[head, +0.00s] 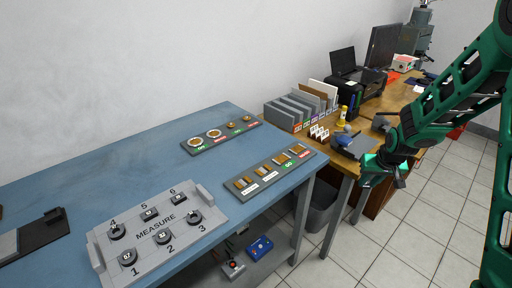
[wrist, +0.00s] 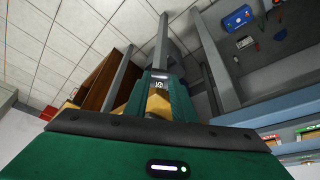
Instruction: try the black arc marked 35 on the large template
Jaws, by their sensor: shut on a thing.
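My gripper (head: 370,178) hangs to the right of the blue table, over the floor beside the wooden desk. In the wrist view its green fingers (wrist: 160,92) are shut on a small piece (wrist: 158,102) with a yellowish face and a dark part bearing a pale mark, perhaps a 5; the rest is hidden. The grey MEASURE tray (head: 150,245) lies on the table with black pieces at its numbered places 1 to 6. I cannot make out which object is the large template.
Two grey boards lie on the blue table (head: 90,180): the back one (head: 222,137) carries round pieces, the front one (head: 270,178) copper-coloured blocks. A dark tray (head: 55,232) lies at the left. The desk holds file holders (head: 290,110) and a printer. A bin (head: 322,205) stands below.

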